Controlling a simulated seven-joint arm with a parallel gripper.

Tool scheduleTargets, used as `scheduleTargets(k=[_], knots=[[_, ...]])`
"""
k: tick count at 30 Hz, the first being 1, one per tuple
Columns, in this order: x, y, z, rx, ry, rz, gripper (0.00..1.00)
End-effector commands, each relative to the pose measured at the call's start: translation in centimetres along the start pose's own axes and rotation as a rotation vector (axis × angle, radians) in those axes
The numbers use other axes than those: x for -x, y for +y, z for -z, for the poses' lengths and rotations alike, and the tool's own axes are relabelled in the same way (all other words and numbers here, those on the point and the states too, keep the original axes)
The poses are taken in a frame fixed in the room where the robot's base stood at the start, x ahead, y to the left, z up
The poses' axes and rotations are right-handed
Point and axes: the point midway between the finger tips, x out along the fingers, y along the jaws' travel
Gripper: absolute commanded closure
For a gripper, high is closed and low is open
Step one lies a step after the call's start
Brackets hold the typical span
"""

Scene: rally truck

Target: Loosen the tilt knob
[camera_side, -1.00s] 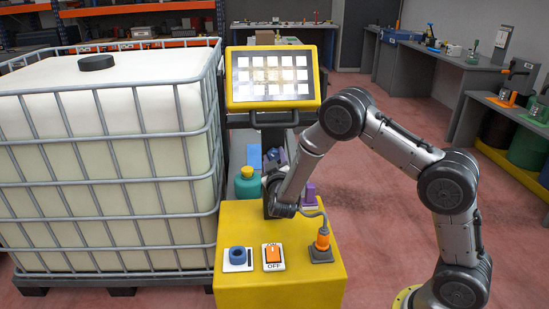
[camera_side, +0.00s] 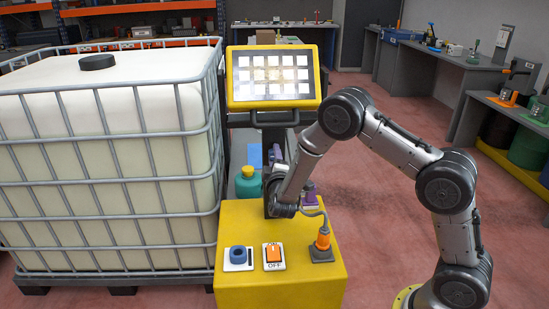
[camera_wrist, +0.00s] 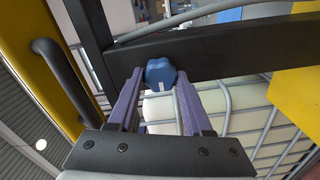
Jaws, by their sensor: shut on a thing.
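The tilt knob (camera_wrist: 160,72) is a small blue lobed knob on a black bar in the wrist view. My gripper (camera_wrist: 160,80) has its two purple fingers on either side of the knob, shut on it. In the side view my gripper (camera_side: 275,153) is at the black post below the yellow-framed screen (camera_side: 273,78). There the knob is hidden or too small to make out. The screen sits tilted at the top of the post.
The yellow pedestal (camera_side: 240,290) carries a blue ring-shaped part (camera_side: 238,255), an orange ON/OFF switch (camera_side: 273,254) and an orange cabled plug (camera_side: 322,240). A teal bottle (camera_side: 248,184) stands behind it. A large caged white tank (camera_side: 110,150) fills the left.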

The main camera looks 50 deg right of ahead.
Motion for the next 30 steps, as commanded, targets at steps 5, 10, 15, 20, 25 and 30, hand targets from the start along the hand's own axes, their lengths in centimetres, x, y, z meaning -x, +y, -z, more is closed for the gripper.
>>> scheduleTargets(k=[5, 10, 15, 20, 25, 30], knots=[[-0.17, 0.11, 0.06, 0.045, 0.0, -0.002, 1.0], [-0.19, 0.11, 0.06, 0.063, 0.0, -0.002, 1.0], [-0.2, 0.13, 0.07, 0.064, 0.0, -0.003, 1.0], [-0.21, 0.14, 0.07, 0.063, 0.0, -0.003, 1.0], [-0.17, 0.11, 0.06, 0.063, 0.0, -0.002, 0.25], [-0.1, 0.06, 0.03, 0.065, 0.0, -0.001, 0.19]])
